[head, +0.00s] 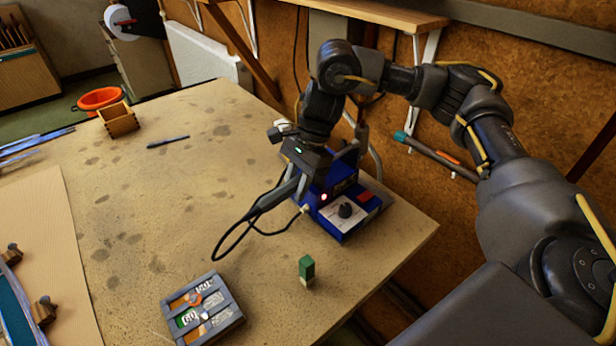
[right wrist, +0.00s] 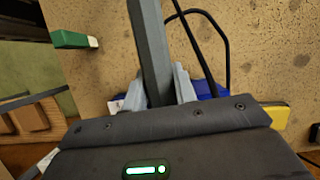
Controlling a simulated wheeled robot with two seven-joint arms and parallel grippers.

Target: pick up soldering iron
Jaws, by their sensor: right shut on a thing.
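The soldering iron (head: 272,200) has a grey handle, with a black cable looping from its outer end back to the blue soldering station (head: 331,222). My right gripper (head: 303,184) is shut on the iron, right beside and partly over the station. In the right wrist view the grey handle (right wrist: 152,45) runs up and away from between the fingers of my right gripper (right wrist: 160,92). The iron's tip is hidden, so I cannot tell whether it is clear of its holder. My left gripper is not in view.
A green and white block (head: 306,268) stands on the table (head: 190,210) in front of the station. A dark pen (head: 168,142), a small wooden box (head: 118,120) and an orange bowl (head: 99,97) are farther back. The table's middle is clear.

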